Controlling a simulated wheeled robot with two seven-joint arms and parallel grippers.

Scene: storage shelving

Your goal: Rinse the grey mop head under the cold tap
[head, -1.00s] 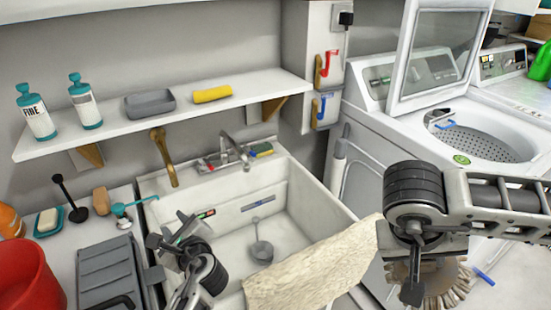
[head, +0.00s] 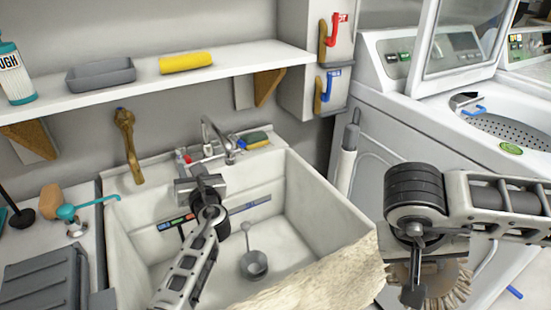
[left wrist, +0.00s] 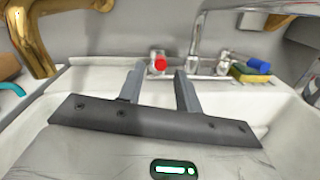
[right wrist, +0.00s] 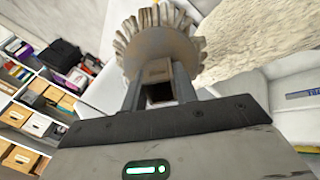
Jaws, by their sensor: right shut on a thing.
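My right gripper (right wrist: 158,92) is shut on the mop head (right wrist: 160,45), a round grey-tan tuft with a block between the fingers. In the head view the mop head (head: 440,282) is partly hidden beneath my right arm, right of the sink (head: 345,205). My left gripper (left wrist: 158,85) is open and empty, above the sink's back part. The red tap knob (left wrist: 160,64) shows between its fingers, beyond them. The faucet (head: 218,137) stands at the back rim. A small blue part (left wrist: 258,65) shows right of it, by a sponge (left wrist: 250,76); I cannot tell whether it is a knob.
A beige cloth (head: 320,275) hangs over the sink's front. A grey strainer (head: 254,264) is in the basin. A brass hook (head: 128,145) is left of the taps. Red (head: 331,32) and blue (head: 327,85) levers are on the wall. A shelf (head: 240,62) overhangs the back.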

